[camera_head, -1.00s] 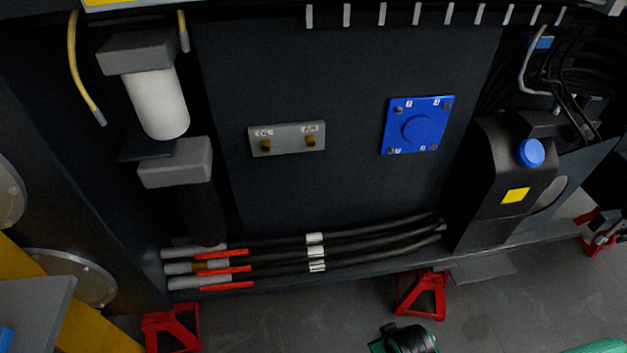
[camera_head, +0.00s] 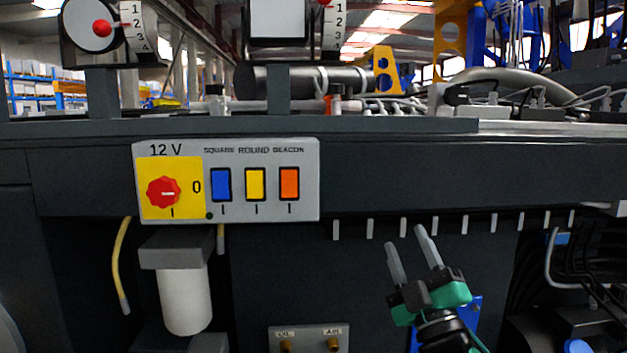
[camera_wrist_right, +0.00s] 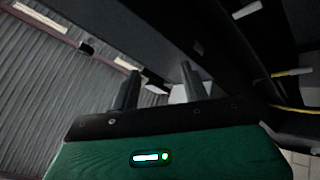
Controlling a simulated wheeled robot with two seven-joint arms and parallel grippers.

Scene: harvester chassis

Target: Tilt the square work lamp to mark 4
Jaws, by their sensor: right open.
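The square work lamp (camera_head: 277,18) stands on a post at the top of the head view, its upper part cut off by the frame. Its pale square face shows, with a white scale (camera_head: 334,32) marked 1, 2, 3 to its right. A red knob (camera_head: 325,3) sits by the top of that scale; mark 4 and the exact setting cannot be read. My right gripper (camera_head: 404,238) is open and empty, fingers pointing up, below and right of the lamp, in front of the dark chassis. Its fingers also show in the wrist view (camera_wrist_right: 160,85). My left gripper is out of view.
A round lamp (camera_head: 86,22) with its own red knob and scale stands at the upper left. A switch panel (camera_head: 310,180) with a red rotary knob and three rockers is below. The chassis ledge (camera_head: 400,127) runs across; several metal tabs hang under it.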

